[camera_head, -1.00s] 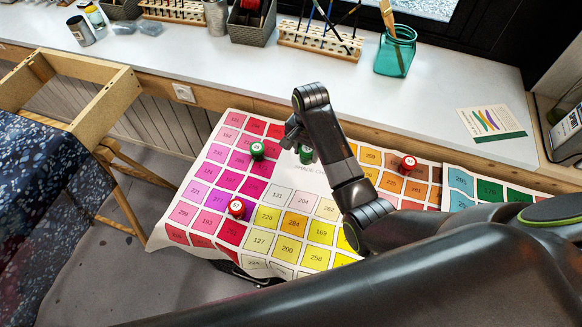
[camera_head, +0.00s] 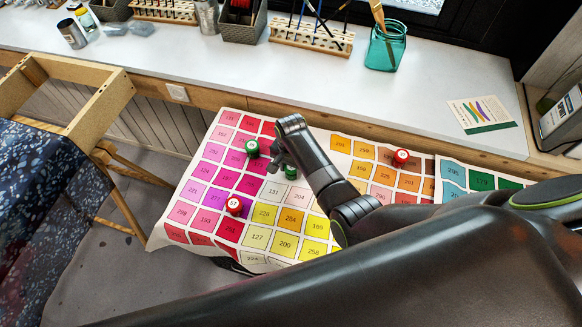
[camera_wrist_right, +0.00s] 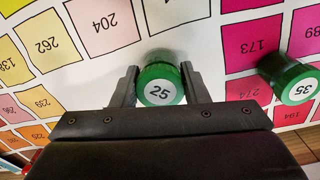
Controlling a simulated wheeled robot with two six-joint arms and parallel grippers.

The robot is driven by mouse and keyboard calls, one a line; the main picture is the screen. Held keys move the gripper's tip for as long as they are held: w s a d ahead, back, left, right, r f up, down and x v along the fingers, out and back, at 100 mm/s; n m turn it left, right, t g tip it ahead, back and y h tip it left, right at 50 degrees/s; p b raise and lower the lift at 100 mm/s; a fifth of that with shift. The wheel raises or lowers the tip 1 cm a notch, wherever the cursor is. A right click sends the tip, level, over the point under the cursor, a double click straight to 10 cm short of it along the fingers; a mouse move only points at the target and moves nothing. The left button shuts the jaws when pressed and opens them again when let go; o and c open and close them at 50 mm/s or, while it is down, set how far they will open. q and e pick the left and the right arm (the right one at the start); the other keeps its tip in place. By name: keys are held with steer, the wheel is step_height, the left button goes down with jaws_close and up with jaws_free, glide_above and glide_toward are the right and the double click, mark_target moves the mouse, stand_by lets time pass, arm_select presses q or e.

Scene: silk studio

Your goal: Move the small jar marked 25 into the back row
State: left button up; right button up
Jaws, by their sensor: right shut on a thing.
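The small green jar marked 25 (camera_wrist_right: 160,85) has a white top and stands between the fingers of my right gripper (camera_wrist_right: 160,86). The gripper is shut on it. In the head view the jar (camera_head: 291,172) shows partly behind my right gripper (camera_head: 282,168), over the white middle of the colour chart (camera_head: 320,178). I cannot tell whether its base touches the chart. A green jar marked 35 (camera_head: 252,149) stands on the pink squares to its left. A red jar marked 57 (camera_head: 235,206) stands nearer, on the purple and red squares. My left gripper is out of view.
Another red jar (camera_head: 402,155) stands on the orange squares at the right. A white counter (camera_head: 260,90) runs behind the chart, with a teal glass jar (camera_head: 386,50) and brush racks on it. A wooden frame (camera_head: 100,110) stands at the left.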

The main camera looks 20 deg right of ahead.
steer(key=shift+f, duration=0.1)
steer(key=o, duration=1)
step_height(320, 180, up, 12)
steer(key=shift+r, duration=0.1)
stand_by(0.7)
